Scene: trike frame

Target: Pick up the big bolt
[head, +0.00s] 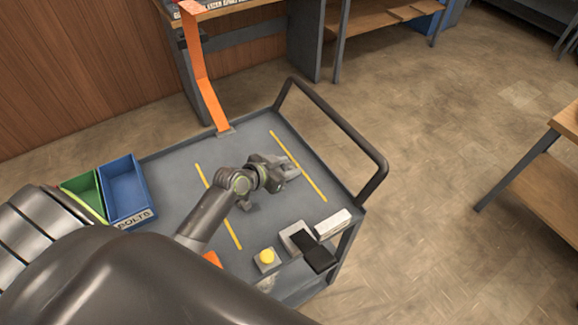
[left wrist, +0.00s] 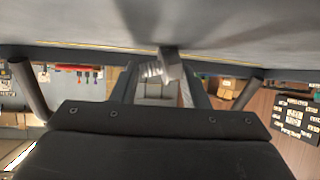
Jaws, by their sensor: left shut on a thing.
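My left gripper (head: 276,172) is low over the grey cart top, between the two yellow lines. In the left wrist view, its two dark fingers reach forward and are shut on the big bolt (left wrist: 160,68), a grey metal bolt with a threaded shank. The cart top lies close to the bolt there; I cannot tell whether they touch. In the head view the bolt is too small and hidden by the gripper to make out. My right gripper is not in view.
The grey cart (head: 170,172) has a dark push handle (head: 345,128) at right. A blue bin (head: 124,188) labelled BOLTS and a green bin (head: 82,190) stand at left. An orange strip (head: 207,95) rises behind. A yellow button (head: 266,256) and a black-and-grey device (head: 316,252) are at the front.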

